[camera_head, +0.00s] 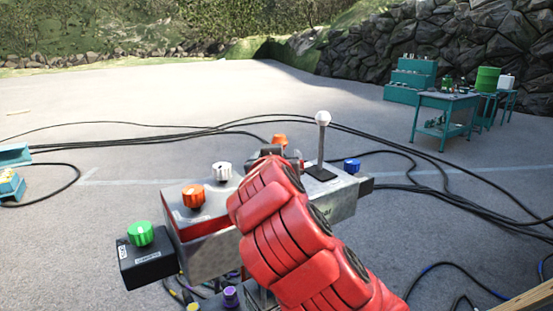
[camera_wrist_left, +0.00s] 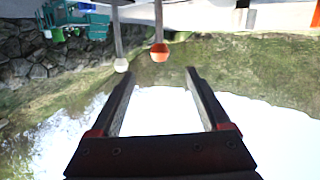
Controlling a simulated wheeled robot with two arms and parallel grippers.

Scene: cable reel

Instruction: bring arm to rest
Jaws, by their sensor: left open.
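My left arm (camera_head: 295,240), red and segmented, reaches up from the bottom over the control console. Its dark left gripper (camera_head: 275,154) is above the console, partly hidden by the arm. In the wrist view the left gripper (camera_wrist_left: 162,72) is open, with nothing between its fingers. A white-balled lever (camera_head: 323,118) stands upright right of the gripper; its ball also shows in the wrist view (camera_wrist_left: 121,65). An orange knob (camera_head: 279,140) is just beyond the gripper; an orange ball (camera_wrist_left: 160,52) shows past the fingertips in the wrist view. My right gripper is out of view.
The console also has a front orange knob (camera_head: 193,196), white knob (camera_head: 221,171), green knob (camera_head: 141,233) and blue knob (camera_head: 352,166). Black cables (camera_head: 140,134) cross the ground. A teal workbench (camera_head: 445,102) stands far right. Open ground lies behind the console.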

